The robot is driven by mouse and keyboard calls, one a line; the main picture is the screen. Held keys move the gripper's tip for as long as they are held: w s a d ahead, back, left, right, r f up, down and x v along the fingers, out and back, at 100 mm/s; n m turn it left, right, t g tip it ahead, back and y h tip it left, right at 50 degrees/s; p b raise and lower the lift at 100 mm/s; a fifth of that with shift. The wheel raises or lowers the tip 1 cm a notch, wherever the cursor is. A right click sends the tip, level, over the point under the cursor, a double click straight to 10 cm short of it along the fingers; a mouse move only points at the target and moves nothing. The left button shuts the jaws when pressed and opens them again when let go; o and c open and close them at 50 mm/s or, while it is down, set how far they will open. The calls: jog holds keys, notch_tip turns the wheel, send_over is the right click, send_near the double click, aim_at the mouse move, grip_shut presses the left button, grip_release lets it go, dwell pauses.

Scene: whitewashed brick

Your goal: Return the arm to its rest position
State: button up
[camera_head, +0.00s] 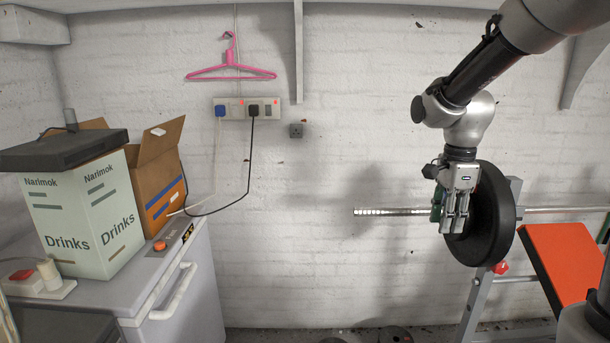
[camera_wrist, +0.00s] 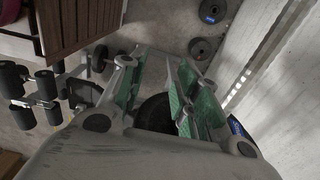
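My arm comes in from the upper right in the head view and bends down at the wrist. My gripper (camera_head: 455,222) points downward in front of a black weight plate on a barbell. In the wrist view my gripper (camera_wrist: 163,62) shows its green-padded fingers apart, with nothing held between them. Floor and a dark round object show beyond the gap. I cannot tell whether the gripper touches the weight plate.
The black weight plate (camera_head: 495,215) is on a barbell (camera_head: 395,211) by a bench with a red pad (camera_head: 565,262). A Drinks box (camera_head: 85,215) and an open cardboard box (camera_head: 158,180) stand on a grey chest (camera_head: 205,275) at left. Open space lies between.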

jog(key=s+d+r+n+t, duration=0.2)
jog(key=s+r+n, duration=0.1)
jog(key=s+n, duration=0.6)
jog(key=s+d+r+n+t, duration=0.2)
jog(key=s+r+n, duration=0.2)
jog(key=s+n, duration=0.5)
jog(key=shift+s+d, duration=0.2)
jog(key=shift+s, duration=0.45)
